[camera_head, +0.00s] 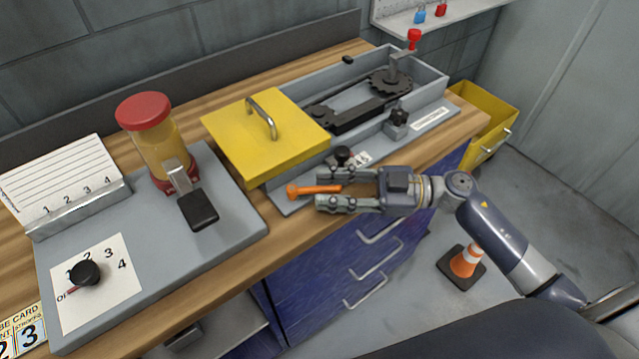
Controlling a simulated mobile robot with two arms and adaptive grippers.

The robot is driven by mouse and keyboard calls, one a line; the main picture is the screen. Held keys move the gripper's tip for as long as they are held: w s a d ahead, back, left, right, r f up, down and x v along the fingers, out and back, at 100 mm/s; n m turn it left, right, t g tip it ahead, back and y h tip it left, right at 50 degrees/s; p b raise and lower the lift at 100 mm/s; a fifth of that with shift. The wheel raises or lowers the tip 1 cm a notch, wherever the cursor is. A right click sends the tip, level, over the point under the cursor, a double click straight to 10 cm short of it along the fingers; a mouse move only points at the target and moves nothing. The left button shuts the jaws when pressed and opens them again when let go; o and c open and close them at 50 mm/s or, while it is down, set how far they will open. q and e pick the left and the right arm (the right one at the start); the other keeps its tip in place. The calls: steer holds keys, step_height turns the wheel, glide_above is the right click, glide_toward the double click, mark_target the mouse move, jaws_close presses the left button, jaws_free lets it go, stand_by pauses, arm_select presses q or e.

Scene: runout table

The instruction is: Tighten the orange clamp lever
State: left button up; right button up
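The orange clamp lever (316,189) lies low at the front edge of the grey machine base, with its rounded end to the left. My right gripper (322,189) reaches in from the right. Its two fingers are apart, one on the far side and one on the near side of the lever, with visible gaps. The lever's right part runs between the fingers towards the palm. Whether a finger touches it I cannot tell. My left gripper is not in view.
A black knob (343,156) stands close behind the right gripper. The yellow cover (258,150) with a handle is to the left, and the open chain housing (440,84) is behind. A grey panel (150,275) carries a red-capped beacon (143,110). An orange cone (466,262) stands on the floor.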

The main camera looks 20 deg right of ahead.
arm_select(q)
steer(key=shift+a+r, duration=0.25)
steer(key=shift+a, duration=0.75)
arm_select(e)
steer(key=shift+x, duration=1)
jaws_close()
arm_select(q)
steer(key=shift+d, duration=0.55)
